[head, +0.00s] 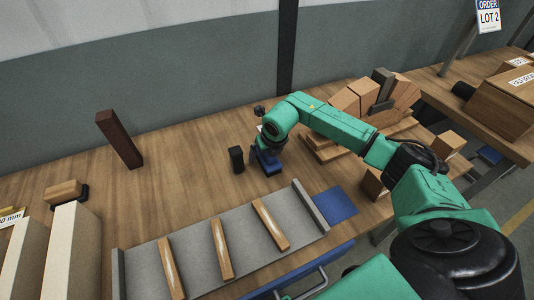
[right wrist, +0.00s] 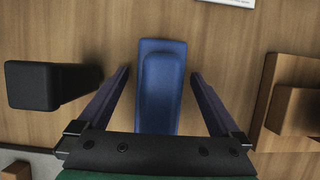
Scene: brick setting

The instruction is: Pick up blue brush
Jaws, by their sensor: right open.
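The blue brush (right wrist: 161,88) lies on the wooden table between the two fingers of my right gripper (right wrist: 160,76) in the right wrist view. Gaps show on both sides of it, and its near end is hidden behind the gripper body. In the head view the brush (head: 265,163) shows under the right gripper, partly covered by it. My right gripper is open, with its fingers pointing down around the brush. My left gripper is not in view.
A black block (head: 236,159) stands just left of the brush. A grey tray (head: 196,258) with 3 wooden strips lies in front. A dark red brick (head: 119,139) stands at the left, and stacked wooden blocks (head: 345,101) are at the right. Bare table lies left of the black block.

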